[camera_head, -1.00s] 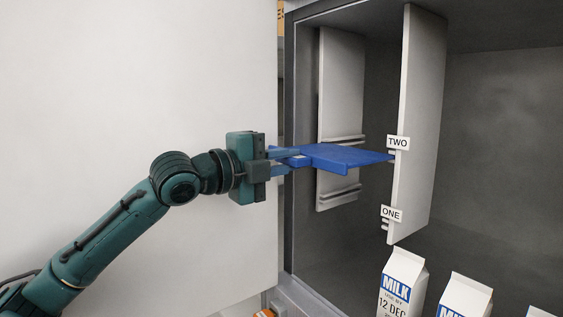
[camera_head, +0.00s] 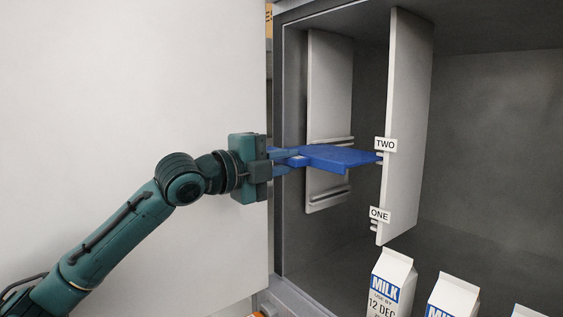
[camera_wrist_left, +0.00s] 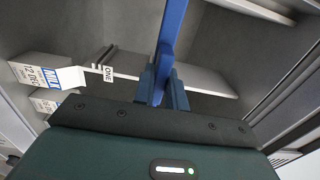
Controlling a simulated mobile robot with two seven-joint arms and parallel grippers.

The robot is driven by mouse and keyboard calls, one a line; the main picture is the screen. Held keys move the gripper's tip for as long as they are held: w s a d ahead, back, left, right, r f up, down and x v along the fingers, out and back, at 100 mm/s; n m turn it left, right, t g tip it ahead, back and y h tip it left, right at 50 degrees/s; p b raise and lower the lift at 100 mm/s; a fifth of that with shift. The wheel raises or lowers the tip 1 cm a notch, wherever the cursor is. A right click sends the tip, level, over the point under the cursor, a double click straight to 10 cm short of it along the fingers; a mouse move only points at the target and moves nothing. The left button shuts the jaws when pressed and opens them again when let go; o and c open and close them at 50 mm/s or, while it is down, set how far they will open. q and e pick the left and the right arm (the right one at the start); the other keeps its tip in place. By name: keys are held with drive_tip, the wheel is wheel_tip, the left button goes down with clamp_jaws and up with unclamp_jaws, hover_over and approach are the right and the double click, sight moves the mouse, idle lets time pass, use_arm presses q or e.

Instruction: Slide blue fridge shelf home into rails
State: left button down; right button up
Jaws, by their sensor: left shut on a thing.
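The blue fridge shelf (camera_head: 340,158) is held flat between two grey side panels inside the fridge, near the rails by the label TWO (camera_head: 385,145). My left gripper (camera_head: 290,161) is shut on the front edge of the shelf. In the left wrist view the blue shelf (camera_wrist_left: 172,35) stands edge-on between the fingers (camera_wrist_left: 163,88). The shelf's right edge is close to the right panel (camera_head: 405,120) just below TWO; I cannot tell whether it sits in the rails. The left panel (camera_head: 328,90) carries ribs at two heights. My right gripper is not in view.
The label ONE (camera_head: 380,215) marks the lower rails. Several milk cartons (camera_head: 388,285) stand at the lower right, below the panels. The white door or wall (camera_head: 130,80) is on the left, close to my gripper. The right of the fridge is open space.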

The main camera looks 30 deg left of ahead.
sight(327, 152)
use_arm(q)
drive_tip(key=shift+x, duration=5.6)
drive_tip(key=c, duration=1.3)
unclamp_jaws()
drive_tip(key=shift+c, duration=0.2)
drive_tip(key=shift+s+a, duration=0.1)
